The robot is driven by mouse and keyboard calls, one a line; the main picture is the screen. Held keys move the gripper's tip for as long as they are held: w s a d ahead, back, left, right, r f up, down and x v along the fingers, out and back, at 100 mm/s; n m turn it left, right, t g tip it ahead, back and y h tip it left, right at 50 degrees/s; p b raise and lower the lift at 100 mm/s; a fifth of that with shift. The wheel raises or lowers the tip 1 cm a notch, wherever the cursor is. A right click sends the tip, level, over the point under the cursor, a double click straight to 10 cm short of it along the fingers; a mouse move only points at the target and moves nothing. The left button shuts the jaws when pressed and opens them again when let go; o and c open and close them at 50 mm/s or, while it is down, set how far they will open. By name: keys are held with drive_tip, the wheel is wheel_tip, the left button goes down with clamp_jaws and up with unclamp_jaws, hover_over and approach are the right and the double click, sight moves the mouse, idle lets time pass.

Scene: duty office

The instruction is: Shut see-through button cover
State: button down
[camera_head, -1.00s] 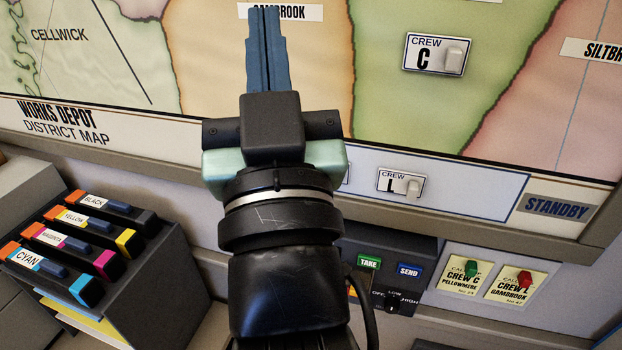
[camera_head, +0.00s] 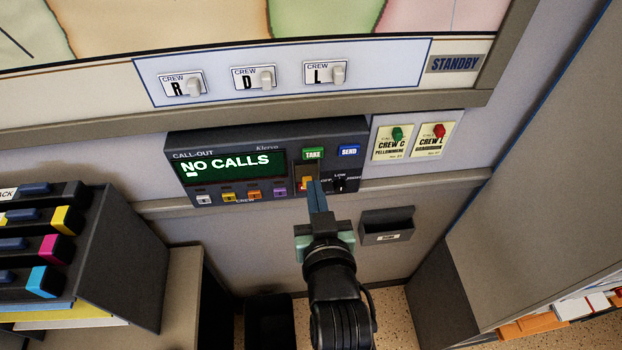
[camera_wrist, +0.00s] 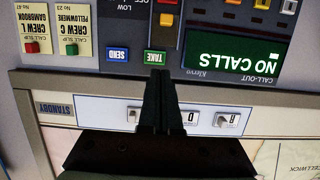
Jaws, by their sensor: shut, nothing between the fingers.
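The call-out panel (camera_head: 240,140) is a dark box below the map, with a lit "NO CALLS" screen. An orange-yellow button (camera_head: 305,184) is low on its right part, under the green TAKE button (camera_head: 313,154). The button also shows in the upside-down wrist view (camera_wrist: 166,40). I cannot clearly make out the see-through cover or its angle in either view. My gripper (camera_head: 315,184) is shut and empty, its fingertips overlapping the panel's lower edge beside this button in the head view.
The blue SEND button (camera_head: 348,151) and a knob (camera_head: 340,185) are to the right. Several small coloured buttons line the panel's bottom left. Two call slips (camera_head: 392,142) hang on the right wall. A small grey tray (camera_head: 387,226) is below. An ink cartridge rack (camera_head: 120,250) stands left.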

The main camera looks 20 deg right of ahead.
sight(308, 172)
drive_tip(key=p+x, duration=0.1)
drive_tip(key=x, duration=0.4)
drive_tip(key=shift+w+r, duration=0.1)
drive_tip(key=shift+w, duration=0.25)
drive_tip(key=f, duration=0.1)
drive_tip(key=f+p, duration=0.1)
drive_tip(key=f, duration=0.1)
drive_tip(key=shift+w+d+f, duration=0.1)
drive_tip(key=shift+w, duration=0.1)
drive_tip(key=shift+f, duration=0.6)
wheel_tip(308, 172, down, 7)
drive_tip(key=b, duration=0.6)
drive_tip(key=shift+r, duration=0.2)
drive_tip(key=shift+s, duration=0.1)
